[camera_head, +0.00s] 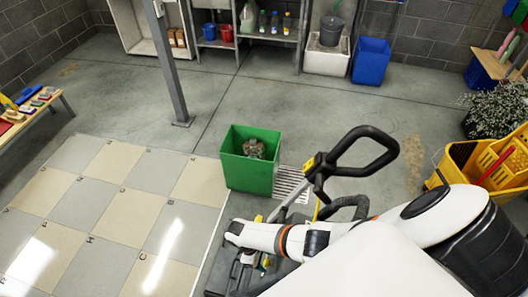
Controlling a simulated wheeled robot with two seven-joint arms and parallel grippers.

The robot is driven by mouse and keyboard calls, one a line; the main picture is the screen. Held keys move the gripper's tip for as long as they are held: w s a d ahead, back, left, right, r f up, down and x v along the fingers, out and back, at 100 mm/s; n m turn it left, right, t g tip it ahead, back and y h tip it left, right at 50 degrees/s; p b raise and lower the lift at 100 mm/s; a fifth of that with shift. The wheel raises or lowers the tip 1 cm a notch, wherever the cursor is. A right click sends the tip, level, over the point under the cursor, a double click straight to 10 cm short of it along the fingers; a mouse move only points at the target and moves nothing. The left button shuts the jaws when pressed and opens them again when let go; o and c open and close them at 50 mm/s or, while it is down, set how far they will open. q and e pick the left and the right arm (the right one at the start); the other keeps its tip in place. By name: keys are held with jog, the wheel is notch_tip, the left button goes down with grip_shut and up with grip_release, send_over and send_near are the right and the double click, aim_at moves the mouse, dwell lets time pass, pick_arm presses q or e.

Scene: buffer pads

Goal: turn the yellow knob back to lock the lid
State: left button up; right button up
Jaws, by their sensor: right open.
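A dark floor machine (218,279) with a black loop handle (350,145) stands at the lower middle, partly hidden by my white right arm. Small yellow parts show on it, one (258,218) just above my wrist; I cannot tell which is the yellow knob. The lid is mostly hidden, and I cannot tell whether it is locked. My right gripper (246,264) is open and points down over the machine, below my wrist. Its fingertips are small and dark against the machine, so I cannot tell whether they touch anything. My left gripper is out of view.
A green bin (249,174) with crumpled contents stands just behind the machine, by a floor grate (291,184). A tiled floor (115,215) lies left. A yellow mop bucket (462,162) stands right. A metal post (172,65) rises behind. Open concrete lies beyond.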

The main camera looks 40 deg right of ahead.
jog(key=shift+s+f, duration=0.1)
jog(key=shift+f, duration=0.2)
jog(key=shift+d, duration=0.1)
jog(key=shift+c, duration=0.5)
jog(key=c, duration=0.8)
jog(key=shift+c, duration=0.2)
